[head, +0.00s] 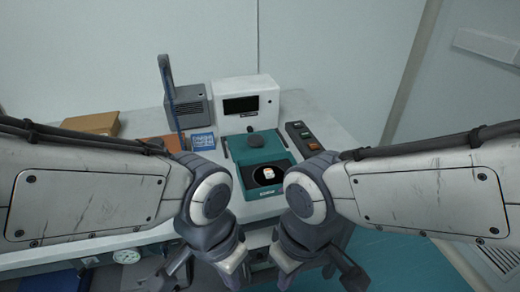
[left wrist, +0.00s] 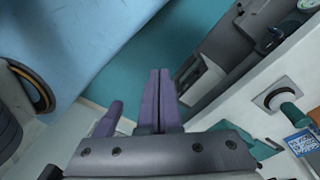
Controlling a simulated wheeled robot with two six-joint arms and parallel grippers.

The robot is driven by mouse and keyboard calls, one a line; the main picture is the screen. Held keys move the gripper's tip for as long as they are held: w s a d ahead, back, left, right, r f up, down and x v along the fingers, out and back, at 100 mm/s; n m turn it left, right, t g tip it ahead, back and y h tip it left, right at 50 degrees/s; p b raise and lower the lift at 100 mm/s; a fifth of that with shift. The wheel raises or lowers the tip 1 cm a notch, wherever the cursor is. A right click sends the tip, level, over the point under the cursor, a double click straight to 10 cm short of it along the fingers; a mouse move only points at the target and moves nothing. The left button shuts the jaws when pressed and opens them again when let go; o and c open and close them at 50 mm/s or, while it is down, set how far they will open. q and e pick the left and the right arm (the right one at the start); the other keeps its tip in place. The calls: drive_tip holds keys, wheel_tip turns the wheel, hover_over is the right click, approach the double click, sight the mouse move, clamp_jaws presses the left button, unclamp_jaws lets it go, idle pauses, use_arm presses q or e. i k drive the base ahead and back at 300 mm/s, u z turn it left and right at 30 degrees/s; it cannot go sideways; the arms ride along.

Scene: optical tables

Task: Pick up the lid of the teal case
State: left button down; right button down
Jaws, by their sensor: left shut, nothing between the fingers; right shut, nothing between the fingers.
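The teal case (head: 247,186) stands on the white bench in the middle of the head view. A black round recess (head: 259,181) with a small white and orange item shows in its front part. A flat teal section (head: 237,150), which looks like the lid, lies behind it with a dark grey rounded knob (head: 262,145) on it. I cannot tell whether it is attached. My left gripper (head: 233,272) is shut and empty, nearer than the case and below it in the picture. My right gripper (head: 286,265) is also shut and empty, to its right. The left wrist view shows the shut purple fingers (left wrist: 160,75).
A white instrument with a dark screen (head: 241,105) stands behind the case. A grey box (head: 188,106) with a tall post and a blue-white card (head: 202,141) are to the left. A dark button panel (head: 303,137) is to the right. A tan box (head: 89,124) sits further left.

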sight(242, 146)
drive_tip(key=z, duration=0.3)
drive_tip(key=i, duration=0.85)
drive_tip(key=z, duration=0.45)
